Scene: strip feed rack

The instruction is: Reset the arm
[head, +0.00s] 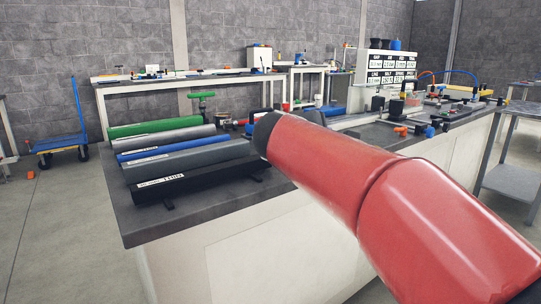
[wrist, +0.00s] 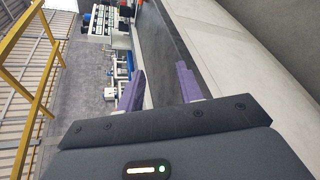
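My gripper shows in the wrist view (wrist: 160,88), with two purple-grey fingers set apart and nothing between them. The wrist picture is turned on its side, with the bench edge and its pale side panel behind the fingers. In the head view my red arm reaches from the lower right up toward the bench's middle. The gripper itself does not show clearly there; the dark end of the arm is near the rolls.
A dark-topped bench (head: 125,222) holds several long rolls, including a green roll (head: 155,127), a blue roll (head: 165,148) and a black roll (head: 195,179). A display board (head: 391,67) stands farther back. A blue trolley (head: 62,141) stands left. Open floor lies at the left.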

